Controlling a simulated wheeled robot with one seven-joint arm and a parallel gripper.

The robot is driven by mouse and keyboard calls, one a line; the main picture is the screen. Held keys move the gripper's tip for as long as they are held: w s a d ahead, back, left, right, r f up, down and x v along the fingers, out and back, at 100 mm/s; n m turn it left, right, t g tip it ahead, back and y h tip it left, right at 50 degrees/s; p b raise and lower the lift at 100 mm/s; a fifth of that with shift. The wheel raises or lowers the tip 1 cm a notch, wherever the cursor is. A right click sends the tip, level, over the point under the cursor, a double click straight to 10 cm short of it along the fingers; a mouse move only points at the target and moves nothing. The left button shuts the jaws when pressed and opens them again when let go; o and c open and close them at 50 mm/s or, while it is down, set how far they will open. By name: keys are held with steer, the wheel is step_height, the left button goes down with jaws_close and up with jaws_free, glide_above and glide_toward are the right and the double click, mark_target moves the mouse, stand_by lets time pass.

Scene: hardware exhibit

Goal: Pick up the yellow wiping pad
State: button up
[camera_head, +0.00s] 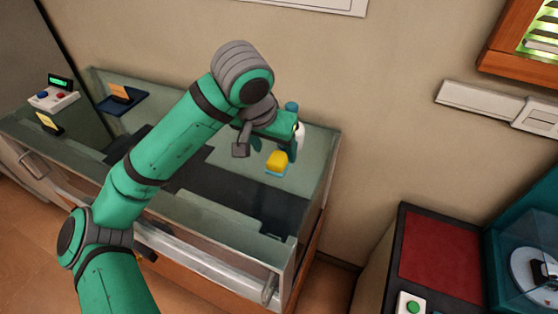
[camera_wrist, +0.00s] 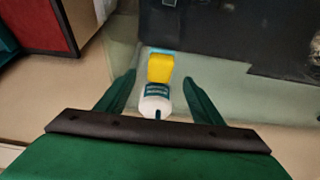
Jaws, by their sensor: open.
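The yellow wiping pad (camera_head: 277,158) lies on the glass counter top near its right end, with a light blue layer or base showing at its edge. It also shows in the wrist view (camera_wrist: 160,67), just beyond and between the fingertips. My gripper (camera_head: 275,146) is open and empty, above the counter beside the pad. In the wrist view my gripper's (camera_wrist: 160,77) two green fingers spread to either side. A white bottle with a teal label (camera_wrist: 155,100) shows between the fingers, nearer than the pad. In the head view the bottle (camera_head: 300,136) is partly hidden by my gripper.
The glass display counter (camera_head: 312,170) stands against a beige wall. At its left lie a button box (camera_head: 53,100), a small card stand (camera_head: 47,123) and a dark blue tray (camera_head: 122,103). A red-topped cabinet (camera_head: 440,255) stands at the right, across a gap.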

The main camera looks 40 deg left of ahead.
mark_target(279, 156)
steer(key=shift+x, duration=3.1)
steer(key=shift+w+r, duration=0.15)
steer(key=c, duration=1.2)
steer(key=shift+r, duration=0.1)
steer(key=shift+w+r, duration=0.1)
steer(key=shift+r, duration=0.1)
steer(key=shift+s+d+r, duration=1)
steer(key=shift+s+r, duration=1.05)
steer(key=shift+s, duration=0.1)
steer(key=shift+s+d+r, duration=1)
steer(key=shift+s+r, duration=1.05)
steer(key=shift+s, duration=0.15)
steer(key=shift+s+d+r, duration=1)
steer(key=shift+s+r, duration=1.1)
steer(key=shift+s, duration=0.05)
